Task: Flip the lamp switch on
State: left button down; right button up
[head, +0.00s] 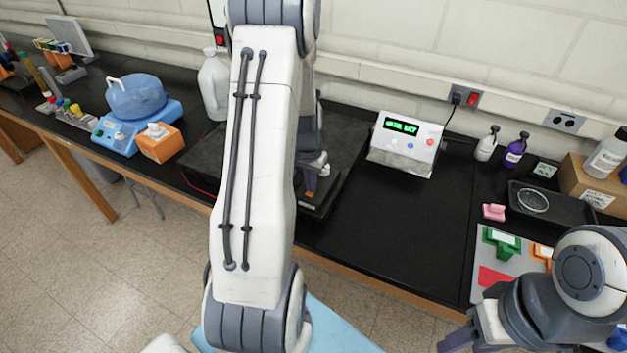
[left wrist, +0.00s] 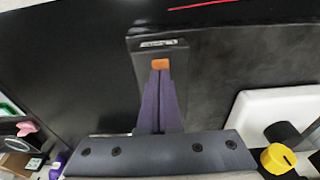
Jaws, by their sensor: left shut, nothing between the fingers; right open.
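My left gripper (head: 312,182) is shut and empty, with its tips over a small dark box on the black bench, partly hidden behind my arm in the head view. In the left wrist view, the shut purple fingers (left wrist: 160,78) point at an orange switch piece (left wrist: 160,63) on the dark box (left wrist: 145,60), which has a small label. The tips are at or very close to the orange piece; I cannot tell if they touch. The switch position is not clear, and I see no lamp that I can identify. My right gripper (head: 470,338) is open, low at the right.
A control box with a green display (head: 405,143) stands right of my left arm. A wall outlet with a red switch (head: 473,99) is behind it. A white jug (head: 214,84) stands left, near an orange tissue box (head: 160,143). The bench before the control box is clear.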

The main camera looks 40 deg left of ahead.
aim_at(310, 194)
pick_arm(q)
jog(key=shift+s, duration=0.15)
jog(key=shift+r+p, duration=0.45)
jog(key=r, duration=0.1)
jog(key=r+p, duration=0.2)
jog(key=r, duration=0.1)
jog(key=shift+s+d, duration=0.1)
jog(key=shift+s, duration=0.15)
notch_tip(310, 194, up, 9)
jog(key=s+b, duration=0.1)
jog(key=b, duration=0.1)
jog(key=shift+d, duration=0.15)
jog(key=shift+f+b, duration=0.1)
jog(key=shift+b, duration=0.2)
